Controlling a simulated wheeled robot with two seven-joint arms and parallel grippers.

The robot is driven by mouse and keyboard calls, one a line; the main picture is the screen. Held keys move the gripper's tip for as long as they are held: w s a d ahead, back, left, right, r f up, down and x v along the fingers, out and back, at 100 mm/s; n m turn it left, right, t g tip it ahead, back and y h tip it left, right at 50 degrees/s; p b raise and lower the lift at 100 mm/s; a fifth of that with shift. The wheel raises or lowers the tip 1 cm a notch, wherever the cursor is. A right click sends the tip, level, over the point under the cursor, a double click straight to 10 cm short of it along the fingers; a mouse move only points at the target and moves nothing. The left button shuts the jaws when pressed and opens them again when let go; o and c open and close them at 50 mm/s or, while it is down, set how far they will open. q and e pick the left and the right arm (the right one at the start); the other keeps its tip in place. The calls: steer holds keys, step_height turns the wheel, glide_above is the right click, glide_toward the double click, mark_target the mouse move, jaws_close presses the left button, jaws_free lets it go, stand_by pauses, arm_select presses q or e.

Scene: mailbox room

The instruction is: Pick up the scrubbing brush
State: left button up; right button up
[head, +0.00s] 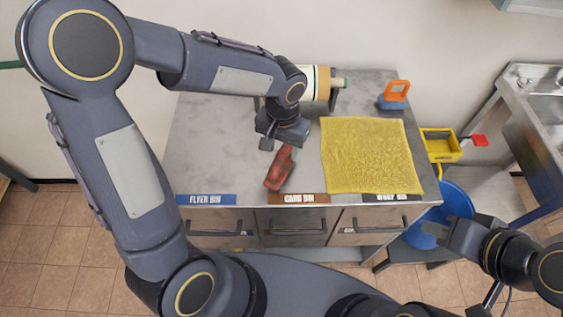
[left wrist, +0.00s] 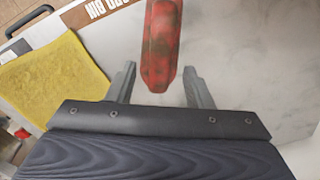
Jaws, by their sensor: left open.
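A block with an orange handle and a blue base (head: 394,95), which looks like a scrubbing brush, stands at the back right of the grey counter (head: 215,140). A long red, dark-patched object (head: 279,168) lies near the counter's middle; I cannot tell for sure what it is. My left gripper (head: 277,140) is open just above and behind the red object. In the left wrist view, the red object (left wrist: 160,45) extends between and beyond the fingertips (left wrist: 159,78), not gripped. My right gripper (head: 448,232) is off the counter's front right; its jaw state is unclear.
A yellow cloth (head: 370,155) covers the counter's right part. A cream roll (head: 318,83) is at the back. Labels, including the card bin label (head: 300,199), line the front edge above drawers. A yellow container (head: 440,145) and blue bucket (head: 457,200) are at right.

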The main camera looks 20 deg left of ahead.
mark_target(281, 156)
arm_select(q)
steer(key=shift+s+f, duration=0.15)
steer(key=shift+f, duration=0.85)
steer(key=shift+s+f, duration=0.15)
steer(key=shift+f, duration=0.8)
jaws_close()
steer(key=shift+r, duration=0.1)
steer(key=shift+r, duration=0.5)
steer(key=s+d+r+b, duration=0.2)
steer(key=s+d+r, duration=0.1)
steer(key=d+r, duration=0.9)
steer(key=shift+d, duration=0.85)
steer(key=shift+f, duration=0.1)
